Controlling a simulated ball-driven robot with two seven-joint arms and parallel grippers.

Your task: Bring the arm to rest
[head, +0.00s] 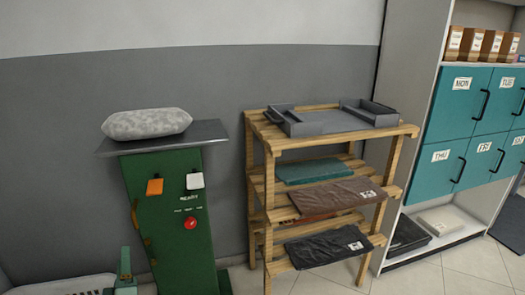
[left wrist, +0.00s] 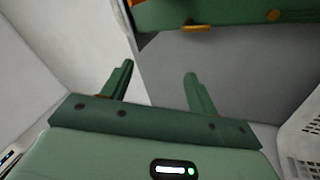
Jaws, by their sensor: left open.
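My left gripper (head: 124,272) shows only in part at the bottom left of the head view, low beside the green machine. In the left wrist view my left gripper (left wrist: 158,70) has its two green fingers spread wide apart with nothing between them. Its fingers point toward a grey wall and touch nothing that I can see. My right gripper is in neither view.
A green press stand (head: 168,225) with a grey top carries a grey cushion (head: 147,123). A wooden rack (head: 256,185) holds folded cloths and a grey tray (head: 325,122). Teal lockers (head: 460,106) stand at right. A white basket (head: 62,286) lies low at left.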

